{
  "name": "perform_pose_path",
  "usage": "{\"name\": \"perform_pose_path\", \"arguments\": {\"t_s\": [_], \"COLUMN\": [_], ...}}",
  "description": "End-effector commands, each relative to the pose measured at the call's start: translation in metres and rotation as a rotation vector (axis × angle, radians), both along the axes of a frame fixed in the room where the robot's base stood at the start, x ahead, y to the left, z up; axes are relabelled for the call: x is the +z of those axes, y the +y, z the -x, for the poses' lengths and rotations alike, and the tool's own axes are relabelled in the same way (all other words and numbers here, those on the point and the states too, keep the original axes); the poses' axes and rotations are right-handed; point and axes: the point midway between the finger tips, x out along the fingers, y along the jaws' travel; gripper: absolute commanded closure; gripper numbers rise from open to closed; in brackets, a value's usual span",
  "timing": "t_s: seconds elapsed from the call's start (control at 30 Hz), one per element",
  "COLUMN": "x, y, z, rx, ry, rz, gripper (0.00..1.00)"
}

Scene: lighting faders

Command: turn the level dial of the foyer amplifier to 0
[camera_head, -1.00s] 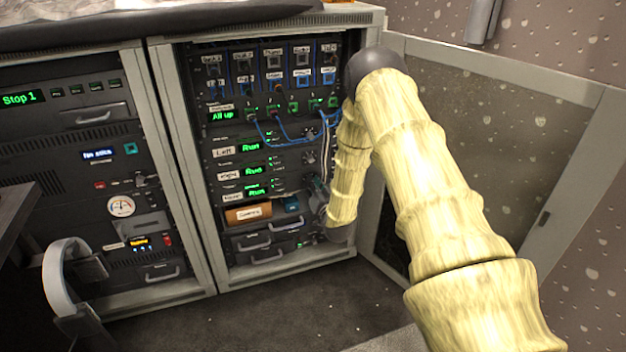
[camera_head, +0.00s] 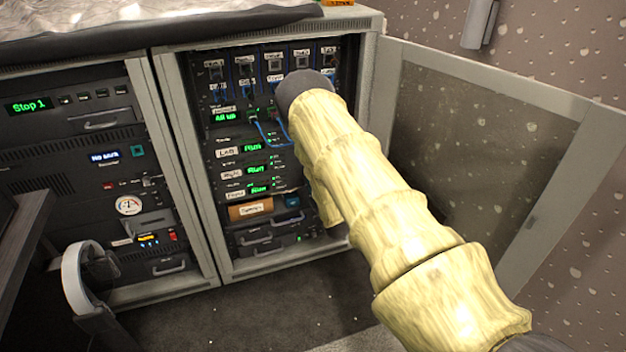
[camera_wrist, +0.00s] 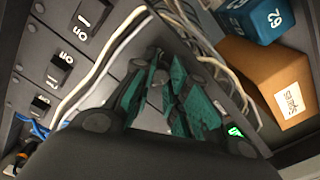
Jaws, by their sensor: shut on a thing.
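The foyer amplifier (camera_head: 237,193) looks to be the lowest of the three labelled units in the open right-hand rack, with a green readout; its small label is hard to read. My gripper (camera_wrist: 170,85) shows in the wrist view, with its teal-padded fingers close together at the rack front. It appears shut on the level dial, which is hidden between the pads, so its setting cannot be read. In the head view my arm covers the right part of the amplifiers and hides the gripper.
A shelf below holds a brown spares box (camera_wrist: 268,85) and a blue box (camera_wrist: 255,18). Pale cables (camera_wrist: 105,62) run close beside my fingers, and switches (camera_wrist: 60,68) marked on lie left of them. The rack door (camera_head: 490,150) stands open on the right.

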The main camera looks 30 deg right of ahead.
Motion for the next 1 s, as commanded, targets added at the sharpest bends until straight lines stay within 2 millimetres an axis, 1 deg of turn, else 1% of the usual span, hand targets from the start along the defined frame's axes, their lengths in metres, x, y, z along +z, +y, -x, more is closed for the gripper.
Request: {"name": "perform_pose_path", "arguments": {"t_s": [0.03, 0.7, 1.0], "x": [0.0021, 0.0, -0.0007], "y": [-0.0012, 0.0001, 0.0004], "z": [0.0006, -0.0001, -0.0003], "rx": [-0.001, -0.001, 0.001], "ry": [0.012, 0.16, 0.214], "rz": [0.048, 0.661, 0.891], "gripper": [1.0, 1.0, 1.0]}}
